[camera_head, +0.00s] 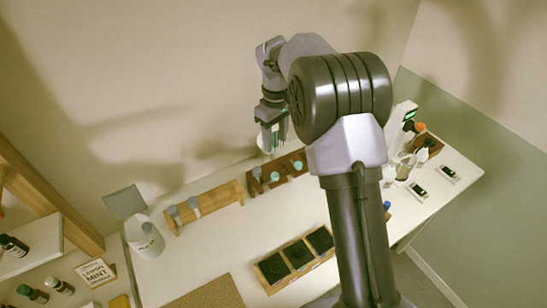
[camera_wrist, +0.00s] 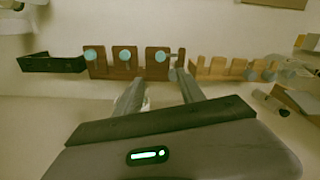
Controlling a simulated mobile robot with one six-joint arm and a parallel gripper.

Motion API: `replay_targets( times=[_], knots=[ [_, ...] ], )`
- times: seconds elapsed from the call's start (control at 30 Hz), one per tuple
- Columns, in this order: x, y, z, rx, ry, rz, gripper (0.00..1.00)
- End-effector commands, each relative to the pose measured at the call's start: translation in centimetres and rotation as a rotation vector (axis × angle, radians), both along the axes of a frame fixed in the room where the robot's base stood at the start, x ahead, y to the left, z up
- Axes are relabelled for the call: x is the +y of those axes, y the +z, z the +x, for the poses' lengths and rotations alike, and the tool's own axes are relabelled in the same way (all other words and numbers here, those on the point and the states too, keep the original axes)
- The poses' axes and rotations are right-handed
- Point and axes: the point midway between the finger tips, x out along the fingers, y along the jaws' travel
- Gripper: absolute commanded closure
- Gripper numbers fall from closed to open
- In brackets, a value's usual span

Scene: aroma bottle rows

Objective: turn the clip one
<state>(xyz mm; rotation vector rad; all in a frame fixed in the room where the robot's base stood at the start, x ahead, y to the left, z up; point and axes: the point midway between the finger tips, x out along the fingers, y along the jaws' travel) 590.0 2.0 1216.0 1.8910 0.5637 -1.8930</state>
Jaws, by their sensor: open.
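My gripper (camera_head: 272,128) is raised near the back wall, behind the dark brown rack (camera_head: 250,187). In the wrist view my gripper (camera_wrist: 160,92) is open, its two fingers apart, with no thing clearly held between them. The dark brown rack (camera_wrist: 104,70) lies ahead of the fingers there, with teal round tops in its slots. A pale wood rack (camera_head: 226,195) stands left of it in the head view and holds grey-blue-topped items; it also shows in the wrist view (camera_wrist: 212,72). I cannot make out which thing is the clip. My arm hides part of the table.
A black-lined wooden tray (camera_head: 310,265) stands at the table's front, a cork mat (camera_head: 208,297) to its left. A white jar (camera_head: 143,240) stands at the left. Small bottles and a device with a green display (camera_head: 409,113) crowd the right end. The middle of the white table is clear.

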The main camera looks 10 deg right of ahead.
Motion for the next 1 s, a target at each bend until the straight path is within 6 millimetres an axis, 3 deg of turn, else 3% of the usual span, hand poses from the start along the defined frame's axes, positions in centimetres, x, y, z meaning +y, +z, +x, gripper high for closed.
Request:
replay_targets(
  times=[0.1,0.3,0.5,0.87,0.9,1.0],
  knots=[
    [0.0,-4.0,-0.1,0.004,-0.001,0.001,0.54],
    [0.0,-10.0,-0.2,0.004,-0.001,0.000,0.54],
    [0.0,-13.9,-0.1,0.001,-0.002,0.000,0.54],
    [0.0,-15.0,-0.1,-0.001,-0.003,0.001,0.54],
    [0.0,-15.0,0.0,-0.001,-0.003,0.001,0.56],
    [0.0,-15.0,0.0,-0.001,-0.003,0.001,0.75]
  ],
)
